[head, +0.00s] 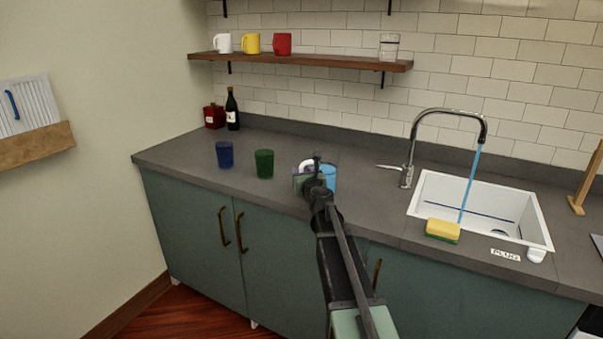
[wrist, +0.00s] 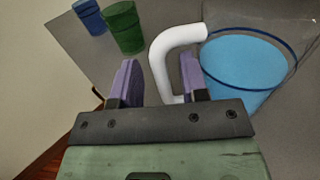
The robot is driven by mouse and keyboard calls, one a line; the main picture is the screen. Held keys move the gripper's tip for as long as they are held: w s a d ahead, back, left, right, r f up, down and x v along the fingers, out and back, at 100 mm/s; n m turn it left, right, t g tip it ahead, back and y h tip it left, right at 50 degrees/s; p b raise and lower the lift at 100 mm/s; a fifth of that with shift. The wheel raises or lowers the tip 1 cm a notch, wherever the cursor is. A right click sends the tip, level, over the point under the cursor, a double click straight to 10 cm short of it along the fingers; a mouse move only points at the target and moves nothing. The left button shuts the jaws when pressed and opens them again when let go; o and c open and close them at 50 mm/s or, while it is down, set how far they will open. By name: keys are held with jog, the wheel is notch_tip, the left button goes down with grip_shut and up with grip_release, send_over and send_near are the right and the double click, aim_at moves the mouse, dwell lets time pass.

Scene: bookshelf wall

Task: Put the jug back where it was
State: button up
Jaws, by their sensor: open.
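The jug (head: 329,177) stands on the grey counter, left of the sink. It is clear, with light blue water and a white handle. In the wrist view the jug (wrist: 246,66) is at the upper right, its handle (wrist: 160,58) curving toward the left. My gripper (wrist: 160,78) is open, with one purple finger on each side of the handle in the picture. I cannot tell whether either finger touches it. In the head view my gripper (head: 316,172) is at the jug and hides part of it.
A blue cup (head: 225,155) and a green cup (head: 264,163) stand left of the jug. A white sink (head: 428,192) with a running tap (head: 410,150) and a yellow sponge (head: 442,229) are at right. A shelf (head: 310,60) with mugs hangs above.

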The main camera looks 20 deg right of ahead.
jog(key=s+a, duration=0.1)
jog(key=s, duration=0.8)
jog(key=s+a+f+n+g+y, duration=0.3)
jog(key=s+a+f+n, duration=0.1)
jog(key=a+n, duration=0.45)
jog(key=s+a+f+n+g+y, duration=0.2)
jog(key=s+a+f+n+g, duration=0.2)
jog(key=a+n, duration=0.4)
jog(key=s+a+f+n+g+y, duration=0.3)
jog(key=s+a+n, duration=0.3)
jog(key=n, duration=0.4)
jog(key=s+f+n+g+h, duration=0.5)
jog(key=s+n+g, duration=0.2)
jog(key=s+n, duration=0.4)
jog(key=shift+s+f+g, duration=0.4)
jog(key=shift+s, duration=0.6)
